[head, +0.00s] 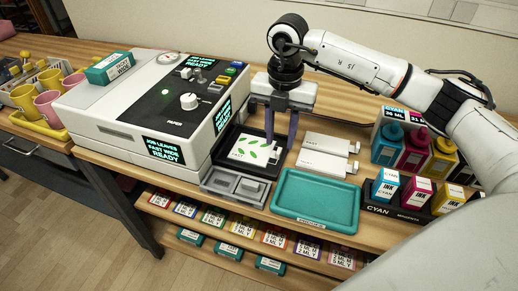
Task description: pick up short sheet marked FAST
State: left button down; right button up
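A white sheet with green leaves (252,148) lies on a black tray in front of the printer; its small lettering seems to read FAST. Two plain white pieces lie to its right, one behind (325,142) and one in front (318,163); their small print is hard to read. My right gripper (280,146) points down at the right end of the leaf sheet. Its two dark fingers are apart, with nothing seen held between them. The fingers cover part of the tray's right side. My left gripper is out of view.
The printer (125,118), with lit displays, stands to the left. A teal tray (316,222) lies at the table's front. Ink bottles (414,150) and ink boxes (384,186) stand at the right. Pink mugs (48,106) stand far left. Shelves with labelled boxes are below.

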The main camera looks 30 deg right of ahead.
aim_at(279, 150)
notch_tip(279, 150, down, 3)
jog(key=shift+w+f, duration=0.1)
jog(key=shift+f, duration=0.1)
grip_shut()
jog(key=shift+r, duration=0.1)
